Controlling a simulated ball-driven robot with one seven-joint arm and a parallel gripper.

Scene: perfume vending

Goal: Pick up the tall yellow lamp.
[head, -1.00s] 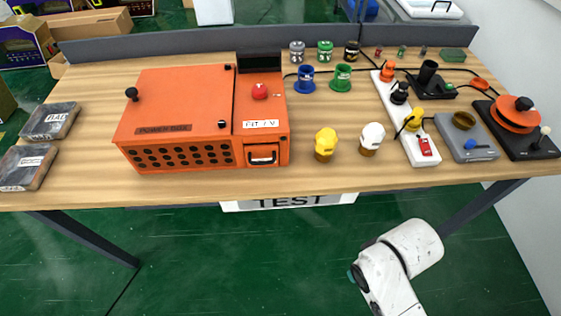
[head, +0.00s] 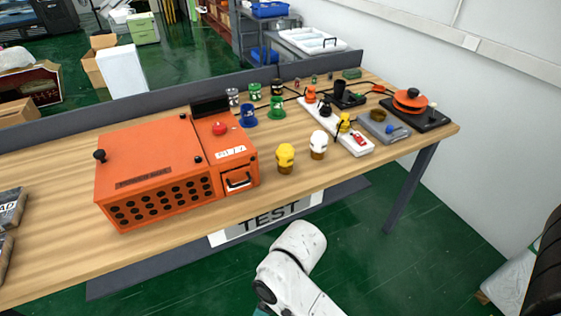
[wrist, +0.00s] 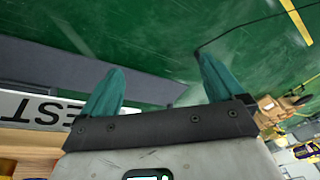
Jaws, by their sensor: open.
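A yellow lamp (head: 285,155) with a brown base stands upright near the front edge of the wooden table, right of the orange box. A white lamp (head: 318,142) of like shape stands just right of it. My gripper (wrist: 160,80) is open and empty in the wrist view, its two teal fingers apart over the green floor. No lamp shows in the wrist view. In the head view my white arm is below the table's front edge, apart from the lamps, and my fingers are not clearly visible.
An orange box (head: 155,180) with a red button fills the table's left middle. A white power strip (head: 355,144) with plugs lies right of the lamps. Blue (head: 249,117) and green (head: 277,108) holders stand behind. A TEST sign (head: 265,218) hangs at the front edge.

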